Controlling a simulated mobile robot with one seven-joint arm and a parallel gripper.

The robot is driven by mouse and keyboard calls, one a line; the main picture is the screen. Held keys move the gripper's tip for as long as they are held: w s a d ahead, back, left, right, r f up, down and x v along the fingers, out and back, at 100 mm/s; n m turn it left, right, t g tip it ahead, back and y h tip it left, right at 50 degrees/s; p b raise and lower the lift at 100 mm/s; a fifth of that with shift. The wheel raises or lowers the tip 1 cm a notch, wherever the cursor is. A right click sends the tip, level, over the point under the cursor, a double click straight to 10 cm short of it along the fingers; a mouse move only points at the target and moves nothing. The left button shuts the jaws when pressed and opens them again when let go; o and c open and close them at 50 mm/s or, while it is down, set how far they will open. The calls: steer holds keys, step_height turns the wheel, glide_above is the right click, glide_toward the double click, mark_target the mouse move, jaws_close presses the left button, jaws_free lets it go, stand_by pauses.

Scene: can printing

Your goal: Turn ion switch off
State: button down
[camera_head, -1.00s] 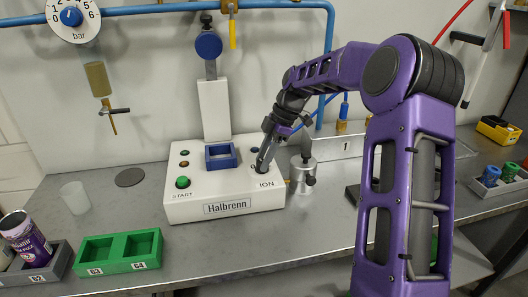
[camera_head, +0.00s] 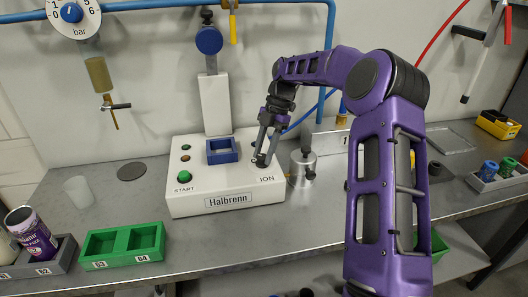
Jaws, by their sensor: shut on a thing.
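The white Halbrenn machine (camera_head: 226,204) stands on the metal bench, with a green START button (camera_head: 185,176) at its left and the label ION (camera_head: 267,179) at its right front. My gripper (camera_head: 262,160) points down at the ION switch, just above that label. The fingers are shut on the switch, which is mostly hidden behind them. The switch's setting cannot be read. A blue square frame (camera_head: 222,151) sits on the machine's top, left of my gripper.
A metal cylinder with a dark knob (camera_head: 303,168) stands close to the right of the machine. A green two-pocket tray (camera_head: 122,243), a grey tray with a purple can (camera_head: 33,233) and a clear cup (camera_head: 77,190) are at the left. The bench behind the cup is mostly clear.

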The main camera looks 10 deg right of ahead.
stand_by(0.3)
steer(key=c, duration=0.5)
jaws_free()
steer(key=v, duration=1.2)
